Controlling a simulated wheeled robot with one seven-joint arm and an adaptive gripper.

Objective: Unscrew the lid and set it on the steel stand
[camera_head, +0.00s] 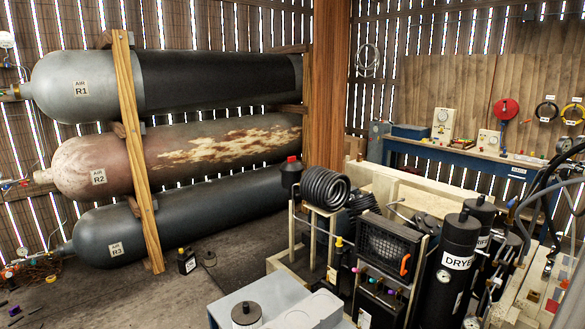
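I cannot tell for certain which lid or which steel stand the task means. A dark round cap with a small knob (246,312) shows at the bottom edge, on or in front of a pale grey-blue surface (240,289); its lower part is cut off. A black container (291,178) with a red cap (292,159) stands upright on the machine's wooden frame, left of a black coil. Black cylinders with dark tops, one labelled DRYER (458,255), stand at the right. No stand is clearly recognisable as steel. My gripper is not in view.
Three large tanks, R1 (75,88), R2 (85,165) and R3 (105,235), lie stacked along the left wall behind a wooden post (135,150). A blue workbench (450,160) is at the back right.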

